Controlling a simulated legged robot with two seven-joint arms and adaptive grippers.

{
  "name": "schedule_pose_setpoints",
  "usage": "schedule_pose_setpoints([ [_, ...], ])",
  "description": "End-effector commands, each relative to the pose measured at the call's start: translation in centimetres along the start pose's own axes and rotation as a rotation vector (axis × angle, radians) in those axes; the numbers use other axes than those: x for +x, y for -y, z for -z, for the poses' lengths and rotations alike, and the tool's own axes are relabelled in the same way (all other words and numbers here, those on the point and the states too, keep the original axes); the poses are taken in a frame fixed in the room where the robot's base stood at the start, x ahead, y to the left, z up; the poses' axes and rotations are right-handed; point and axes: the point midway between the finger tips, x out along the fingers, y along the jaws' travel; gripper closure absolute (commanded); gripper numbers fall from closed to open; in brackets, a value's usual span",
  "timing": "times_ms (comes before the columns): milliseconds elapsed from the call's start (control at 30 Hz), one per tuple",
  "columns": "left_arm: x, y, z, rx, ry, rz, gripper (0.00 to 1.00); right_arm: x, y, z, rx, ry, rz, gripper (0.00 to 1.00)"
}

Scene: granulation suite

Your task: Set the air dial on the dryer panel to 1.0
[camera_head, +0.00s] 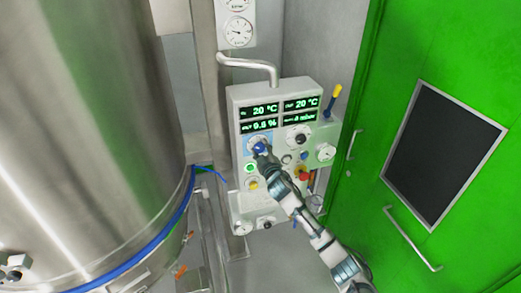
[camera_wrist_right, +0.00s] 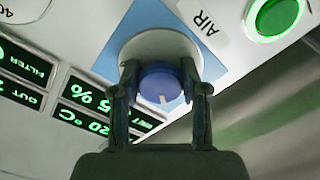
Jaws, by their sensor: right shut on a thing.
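The dryer panel (camera_head: 240,107) is a pale box with green displays, standing in the middle of the head view. The air dial is a blue knob (camera_wrist_right: 160,84) with a white pointer line, on a round pale plate over a blue patch labelled AIR in the right wrist view. It also shows as the blue knob (camera_head: 259,148) in the head view. My right gripper (camera_wrist_right: 163,92) is shut on the knob, one finger on each side. The scale marks around the dial cannot be read. My left gripper is not in view.
A green lit button (camera_wrist_right: 276,16) sits beside the AIR label. A black knob (camera_head: 301,139) and a red and yellow switch (camera_head: 303,174) are close to my right arm. A large steel vessel (camera_head: 80,130) stands left, a green door (camera_head: 400,60) right.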

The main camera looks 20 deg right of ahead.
Motion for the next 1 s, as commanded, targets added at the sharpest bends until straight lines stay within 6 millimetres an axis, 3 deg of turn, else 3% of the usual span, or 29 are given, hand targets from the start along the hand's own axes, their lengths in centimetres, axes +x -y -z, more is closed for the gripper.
schedule_pose_setpoints([
  [333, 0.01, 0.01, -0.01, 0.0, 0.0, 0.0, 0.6, -0.01, 0.17, -0.04, -0.132, 0.0, 0.003, 0.91],
  [867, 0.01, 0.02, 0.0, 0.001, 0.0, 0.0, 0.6, -0.01, 0.23, -0.09, -0.153, 0.001, 0.004, 0.91],
  [900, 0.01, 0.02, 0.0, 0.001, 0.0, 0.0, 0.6, -0.01, 0.24, -0.1, -0.153, 0.001, 0.004, 0.46],
  [967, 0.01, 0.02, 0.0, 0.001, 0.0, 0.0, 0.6, -0.02, 0.22, -0.1, -0.152, 0.001, 0.004, 0.31],
  [1000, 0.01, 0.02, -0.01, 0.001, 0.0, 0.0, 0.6, -0.02, 0.2, -0.08, -0.152, 0.001, 0.003, 0.3],
])
